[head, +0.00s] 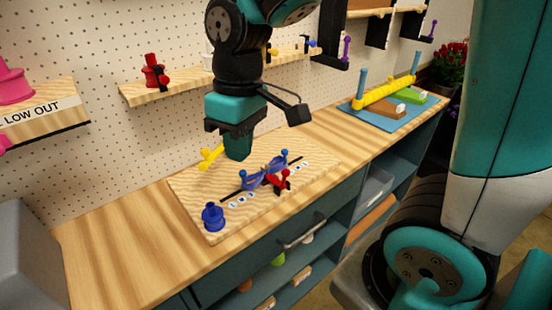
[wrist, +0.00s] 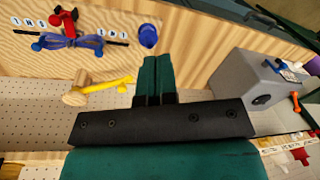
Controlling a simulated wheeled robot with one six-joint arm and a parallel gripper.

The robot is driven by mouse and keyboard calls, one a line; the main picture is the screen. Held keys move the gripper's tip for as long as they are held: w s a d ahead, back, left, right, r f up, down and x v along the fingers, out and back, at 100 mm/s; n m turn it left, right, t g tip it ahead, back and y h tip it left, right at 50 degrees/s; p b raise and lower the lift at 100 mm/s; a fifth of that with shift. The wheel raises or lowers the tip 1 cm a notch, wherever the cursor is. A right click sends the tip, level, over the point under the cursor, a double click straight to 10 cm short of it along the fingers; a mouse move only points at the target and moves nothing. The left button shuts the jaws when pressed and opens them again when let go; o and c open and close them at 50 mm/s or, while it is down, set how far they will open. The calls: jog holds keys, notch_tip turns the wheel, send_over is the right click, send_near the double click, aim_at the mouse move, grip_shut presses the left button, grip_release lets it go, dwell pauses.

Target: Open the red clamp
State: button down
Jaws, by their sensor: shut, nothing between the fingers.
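The red clamp (head: 281,182) sits on the light wooden board (head: 205,187), at a blue bow-shaped bundle (head: 254,180). In the wrist view the red clamp (wrist: 66,20) is at the upper left, against the blue bundle (wrist: 68,41). Whether its jaws are apart or together is too small to tell. My gripper (head: 238,156) points down above the back part of the board, behind and left of the clamp and apart from it. In the wrist view my gripper's fingers (wrist: 158,75) are together with nothing between them.
A blue spool-like piece (head: 213,217) stands at the board's front left. A yellow tool (head: 211,157) is just left of my gripper. A blue mat (head: 372,117) with a yellow bar (head: 385,93) lies at the right end.

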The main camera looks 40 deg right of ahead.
jog(key=w+d+f+m+g+h, duration=0.1)
jog(key=w+d+f+g, duration=0.1)
jog(key=w+d+f, duration=0.2)
jog(key=w+d+f+m+g+h+p, duration=0.1)
jog(key=w+d+f, duration=0.3)
jog(key=w+d, duration=0.6)
jog(key=shift+d+f+m+g+h, duration=0.25)
jog(key=shift+m+g+h, duration=0.15)
jog(key=shift+m+h, duration=0.3)
jog(key=p+x, duration=0.3)
jog(key=x, duration=0.7)
